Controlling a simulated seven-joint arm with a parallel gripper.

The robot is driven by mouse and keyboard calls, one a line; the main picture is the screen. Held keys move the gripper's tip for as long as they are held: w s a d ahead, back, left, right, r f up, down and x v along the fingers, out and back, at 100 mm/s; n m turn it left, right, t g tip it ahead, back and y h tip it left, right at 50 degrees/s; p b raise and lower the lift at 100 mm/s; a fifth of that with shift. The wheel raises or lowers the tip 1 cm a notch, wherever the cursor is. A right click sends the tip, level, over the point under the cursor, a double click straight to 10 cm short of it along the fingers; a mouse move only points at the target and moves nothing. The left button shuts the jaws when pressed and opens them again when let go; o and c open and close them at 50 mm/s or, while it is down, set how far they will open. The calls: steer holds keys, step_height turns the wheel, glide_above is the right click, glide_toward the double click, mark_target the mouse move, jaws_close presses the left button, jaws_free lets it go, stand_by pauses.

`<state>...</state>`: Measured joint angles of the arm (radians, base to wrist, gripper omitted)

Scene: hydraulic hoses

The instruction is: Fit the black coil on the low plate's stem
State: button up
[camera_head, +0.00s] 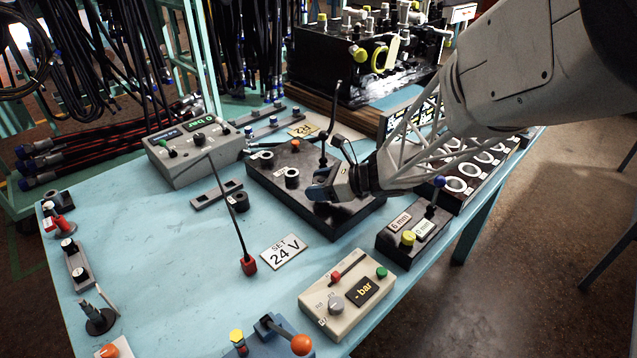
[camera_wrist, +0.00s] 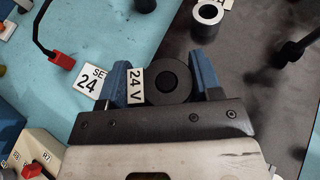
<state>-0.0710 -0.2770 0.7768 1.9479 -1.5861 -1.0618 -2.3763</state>
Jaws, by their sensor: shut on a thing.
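My gripper (camera_wrist: 165,80) is shut on a black coil (camera_wrist: 168,97), a thick ring with a dark round bore and a white "24 V" tag, between its blue fingers. In the head view my gripper (camera_head: 325,186) is over the right part of a dark flat block (camera_head: 335,220); the held coil is mostly hidden there. The wrist view shows the block's dark surface (camera_wrist: 250,70) behind the coil. A ring with a pale top (camera_wrist: 208,13) and a dark upright post (camera_wrist: 290,52) stand on it. I cannot tell which stem is the low plate's.
Left of the block are a loose black coil (camera_head: 240,202) and a grey slotted strip (camera_head: 215,194). A "SET 24 V" card (camera_head: 284,252) and a cream control box (camera_head: 346,294) lie in front.

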steer(key=shift+f, duration=0.8)
steer(key=o, duration=1.1)
steer(key=shift+d, duration=0.15)
steer(key=shift+v, duration=3.75)
steer(key=shift+s, duration=0.1)
